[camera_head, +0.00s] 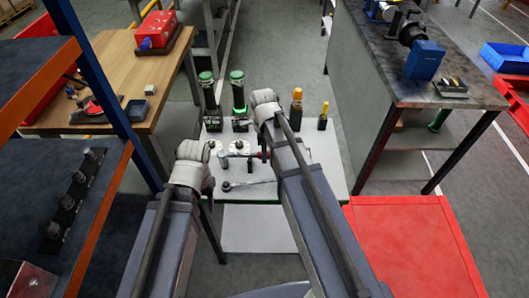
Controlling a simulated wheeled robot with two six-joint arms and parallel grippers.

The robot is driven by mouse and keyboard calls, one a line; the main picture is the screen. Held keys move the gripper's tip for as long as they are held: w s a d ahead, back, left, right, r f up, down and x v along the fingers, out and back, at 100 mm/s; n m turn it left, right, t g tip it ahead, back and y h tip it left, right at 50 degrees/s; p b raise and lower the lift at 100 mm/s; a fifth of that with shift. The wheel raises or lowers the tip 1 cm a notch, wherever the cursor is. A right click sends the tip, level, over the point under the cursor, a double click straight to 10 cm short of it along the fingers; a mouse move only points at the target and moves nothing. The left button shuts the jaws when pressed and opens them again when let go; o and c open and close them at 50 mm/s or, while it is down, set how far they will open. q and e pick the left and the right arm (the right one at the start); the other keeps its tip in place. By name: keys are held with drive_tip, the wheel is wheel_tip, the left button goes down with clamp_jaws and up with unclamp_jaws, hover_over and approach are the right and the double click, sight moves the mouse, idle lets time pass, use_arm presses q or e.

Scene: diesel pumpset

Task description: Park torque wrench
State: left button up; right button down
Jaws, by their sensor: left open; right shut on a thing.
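A silver wrench-like tool (250,183) with a round head lies on the white-topped stand (222,203), its right end passing behind my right arm.
Green-capped dark cylinders (238,92) and orange- and yellow-topped tools (296,103) stand at the stand's back. A wooden bench (110,60) is left, a grey workbench (455,60) right. A blue-orange shelf (35,180) stands close on the left.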

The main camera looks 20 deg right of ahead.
drive_tip(key=shift+f+b, duration=0.95)
drive_tip(key=c, duration=0.5)
unclamp_jaws()
drive_tip(key=shift+r, duration=0.15)
wheel_tip(320, 180, up, 8)
drive_tip(key=p, duration=0.8)
drive_tip(key=shift+f, duration=0.2)
drive_tip(key=shift+a, duration=0.1)
